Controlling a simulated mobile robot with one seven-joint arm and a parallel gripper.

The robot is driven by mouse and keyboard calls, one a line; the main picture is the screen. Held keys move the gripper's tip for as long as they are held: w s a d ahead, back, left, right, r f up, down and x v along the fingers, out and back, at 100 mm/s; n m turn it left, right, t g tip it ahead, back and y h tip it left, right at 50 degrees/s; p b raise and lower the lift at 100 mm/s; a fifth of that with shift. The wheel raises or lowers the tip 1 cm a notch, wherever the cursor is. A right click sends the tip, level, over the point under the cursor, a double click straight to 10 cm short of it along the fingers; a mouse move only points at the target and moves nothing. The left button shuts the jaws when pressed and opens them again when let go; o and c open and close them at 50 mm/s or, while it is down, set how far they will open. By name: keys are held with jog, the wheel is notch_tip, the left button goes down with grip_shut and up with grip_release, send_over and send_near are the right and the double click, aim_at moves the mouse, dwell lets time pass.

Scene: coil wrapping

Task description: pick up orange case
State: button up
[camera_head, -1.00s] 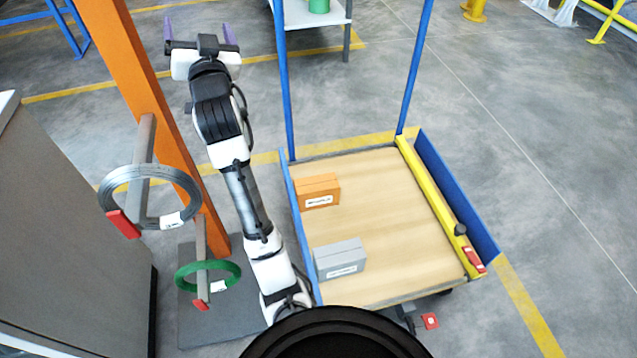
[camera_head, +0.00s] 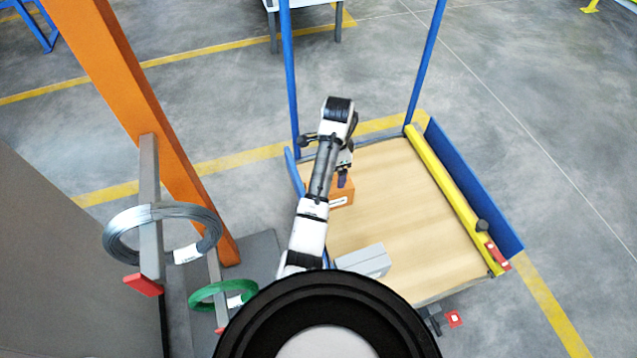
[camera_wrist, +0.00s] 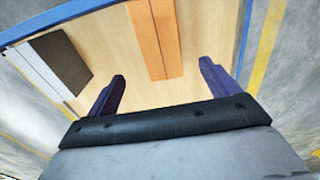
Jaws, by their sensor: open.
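The orange case (camera_head: 342,194) lies on the wooden deck of the cart, near its left edge. My arm hides part of it in the head view. In the wrist view the orange case (camera_wrist: 156,40) lies ahead of my gripper, between the lines of its two fingers, with bare deck between it and the fingertips. My gripper (camera_wrist: 162,72) is open and empty. In the head view my gripper (camera_head: 343,180) is over the deck, at the case, partly hidden by my arm.
A grey case (camera_head: 364,260) lies on the cart deck (camera_head: 410,205) nearer me. Blue posts, a blue side rail (camera_head: 475,185) and a yellow bar (camera_head: 450,195) bound the cart. An orange column (camera_head: 150,125) with wire coils (camera_head: 120,240) stands at left.

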aim_at(339, 198)
jog(key=shift+w+a, duration=0.15)
jog(key=shift+a+f, duration=0.1)
jog(key=shift+f, duration=0.15)
notch_tip(339, 198, down, 8)
jog(key=shift+f+b, duration=0.1)
jog(key=shift+b, duration=0.8)
jog(key=f, duration=0.1)
jog(key=f+b, duration=0.1)
jog(key=f, duration=0.3)
jog(key=shift+s+a+f, duration=0.1)
jog(key=shift+s+a, duration=0.15)
jog(key=c, duration=1.4)
jog(key=shift+c, duration=0.5)
jog(key=shift+r, duration=0.2)
